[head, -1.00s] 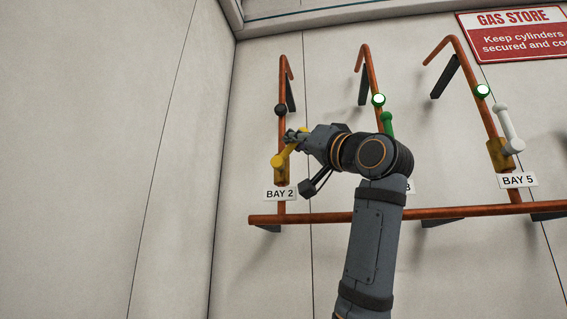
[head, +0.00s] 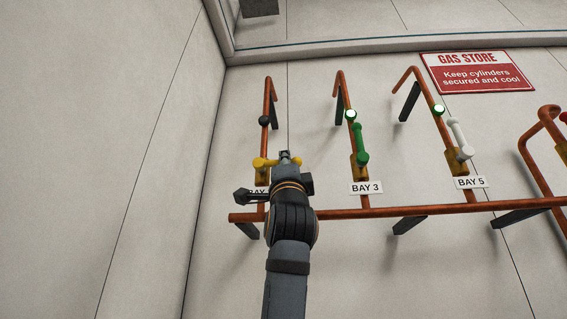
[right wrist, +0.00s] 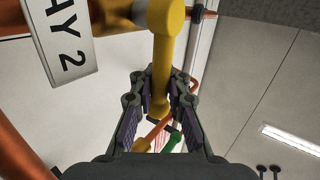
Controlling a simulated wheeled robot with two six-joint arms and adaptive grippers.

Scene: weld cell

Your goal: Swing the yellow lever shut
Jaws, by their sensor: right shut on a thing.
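The yellow lever (head: 261,162) is on the leftmost orange pipe, at the BAY 2 label. In the head view it lies about level across the pipe, its free end to the right and partly hidden by my gripper. My right gripper (head: 286,156) is at that end. In the right wrist view the lever (right wrist: 163,80) runs down between the two fingers of my right gripper (right wrist: 160,108), which is shut on it. My left gripper is not in view.
The green lever (head: 361,142) at BAY 3 and the white lever (head: 459,137) at BAY 5 are to the right, below lit green lamps. The lamp (head: 264,120) above the yellow lever is dark. A horizontal orange pipe (head: 400,212) runs below. The wall at left is bare.

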